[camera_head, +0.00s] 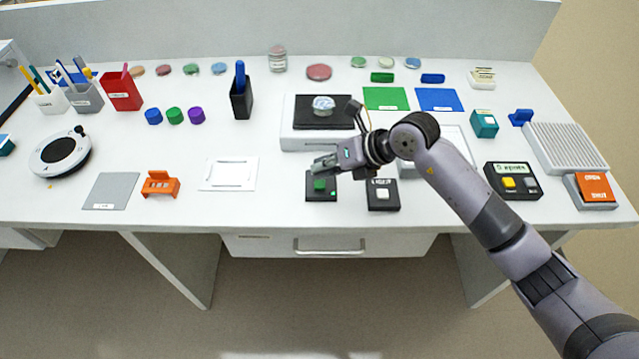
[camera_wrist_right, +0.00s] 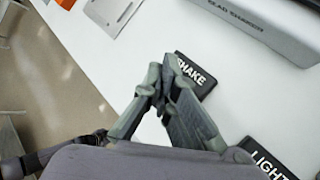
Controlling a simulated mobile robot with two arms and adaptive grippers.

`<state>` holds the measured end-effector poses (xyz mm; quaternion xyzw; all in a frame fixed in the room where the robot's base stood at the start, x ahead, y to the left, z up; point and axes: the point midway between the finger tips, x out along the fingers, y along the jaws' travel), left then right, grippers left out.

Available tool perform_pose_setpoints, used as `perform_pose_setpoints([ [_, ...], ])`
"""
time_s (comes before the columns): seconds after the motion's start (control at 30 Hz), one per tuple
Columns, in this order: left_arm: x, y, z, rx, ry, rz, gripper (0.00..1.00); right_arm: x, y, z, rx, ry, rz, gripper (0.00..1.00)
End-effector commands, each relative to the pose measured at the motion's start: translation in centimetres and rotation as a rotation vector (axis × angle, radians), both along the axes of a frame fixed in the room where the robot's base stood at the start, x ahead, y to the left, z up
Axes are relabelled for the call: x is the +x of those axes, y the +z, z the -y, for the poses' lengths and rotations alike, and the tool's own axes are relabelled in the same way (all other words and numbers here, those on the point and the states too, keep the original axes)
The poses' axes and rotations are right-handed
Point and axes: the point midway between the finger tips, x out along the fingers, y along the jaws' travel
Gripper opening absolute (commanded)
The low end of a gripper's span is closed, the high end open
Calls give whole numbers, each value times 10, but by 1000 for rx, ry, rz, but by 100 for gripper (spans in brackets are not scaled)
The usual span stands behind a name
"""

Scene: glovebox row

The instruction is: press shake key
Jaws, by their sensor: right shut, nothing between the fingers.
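The shake key is a black plate (camera_head: 313,196) with a green button (camera_head: 320,184) near the table's front edge. A small bright green spot shows on its right front corner. In the right wrist view the plate (camera_wrist_right: 196,76) reads "SHAKE", and my fingers hide its button. My right gripper (camera_head: 320,166) is shut and empty, with its fingertips over the back part of the key. It also shows in the right wrist view (camera_wrist_right: 158,84). I cannot tell whether the fingertips touch the button. My left gripper is not in view.
The light key (camera_head: 382,205), with a white button, stands right of the shake key. Behind is the shaker (camera_head: 298,140) with a dish (camera_head: 323,103) on its black top. A white frame (camera_head: 228,174) lies to the left, and an orange holder (camera_head: 160,186) stands further left.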

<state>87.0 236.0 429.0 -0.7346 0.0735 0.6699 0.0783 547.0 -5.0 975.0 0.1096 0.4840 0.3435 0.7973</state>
Motion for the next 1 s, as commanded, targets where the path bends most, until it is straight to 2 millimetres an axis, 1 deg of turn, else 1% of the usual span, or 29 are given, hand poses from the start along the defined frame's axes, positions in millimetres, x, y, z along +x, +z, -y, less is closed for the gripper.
perform_pose_setpoints([
  [0.2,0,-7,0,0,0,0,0,0,-9,0,-1,0,-1,0],
  [0.57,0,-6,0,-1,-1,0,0,0,-9,0,0,0,0,0],
  [1.0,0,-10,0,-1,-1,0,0,0,-14,0,-1,0,-1,0],
])
